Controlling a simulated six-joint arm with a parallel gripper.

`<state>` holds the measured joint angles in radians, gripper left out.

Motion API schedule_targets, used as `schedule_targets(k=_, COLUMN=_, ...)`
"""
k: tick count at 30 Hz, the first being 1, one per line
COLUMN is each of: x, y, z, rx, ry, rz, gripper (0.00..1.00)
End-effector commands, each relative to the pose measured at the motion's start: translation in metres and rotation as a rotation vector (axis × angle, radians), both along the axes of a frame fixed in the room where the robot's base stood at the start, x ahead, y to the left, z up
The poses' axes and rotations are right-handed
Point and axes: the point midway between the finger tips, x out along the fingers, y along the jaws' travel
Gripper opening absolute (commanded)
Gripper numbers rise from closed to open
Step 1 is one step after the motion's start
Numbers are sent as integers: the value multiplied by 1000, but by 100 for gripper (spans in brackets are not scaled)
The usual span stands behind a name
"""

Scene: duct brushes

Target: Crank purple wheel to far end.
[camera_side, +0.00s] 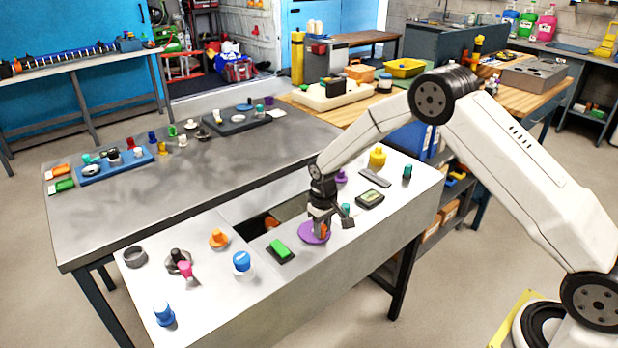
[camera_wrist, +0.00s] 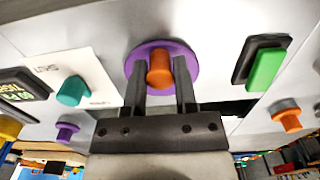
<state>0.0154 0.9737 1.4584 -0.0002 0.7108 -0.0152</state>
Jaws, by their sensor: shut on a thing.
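The purple wheel (camera_side: 309,236) is a flat disc lying on the pale work panel, right of the green switch in the side view. It also shows in the wrist view (camera_wrist: 134,62), with an upright orange knob (camera_wrist: 160,69) on it. My gripper (camera_wrist: 160,82) has one finger on each side of the orange knob and is shut on it. In the side view my gripper (camera_side: 320,222) comes down over the wheel and hides part of it; the orange knob (camera_side: 325,231) shows only as a small patch beside the fingers.
A green rocker switch (camera_side: 281,249) sits close left of the wheel, beside a dark opening (camera_side: 262,222) in the panel. A teal knob (camera_wrist: 72,91) and a small display (camera_side: 370,198) are on the other side. An orange knob (camera_side: 218,238) and blue knob (camera_side: 242,261) stand farther left.

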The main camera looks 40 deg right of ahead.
Motion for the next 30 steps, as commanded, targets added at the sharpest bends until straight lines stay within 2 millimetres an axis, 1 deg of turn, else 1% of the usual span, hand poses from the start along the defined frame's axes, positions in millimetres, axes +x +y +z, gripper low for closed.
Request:
schedule_targets(k=1, x=2, y=0, z=3, rx=0, ry=-5, rz=0, gripper=2)
schedule_targets(k=5, x=2, y=-1, z=3, rx=0, ry=-6, rz=-1, gripper=2)
schedule_targets(k=15, x=5, y=-13, z=4, rx=0, ry=-9, rz=-1, gripper=2)
schedule_targets(k=24, x=5, y=-13, z=4, rx=0, ry=-9, rz=0, gripper=2)
schedule_targets(k=30, x=8, y=-19, z=4, rx=0, ry=-9, rz=-1, gripper=2)
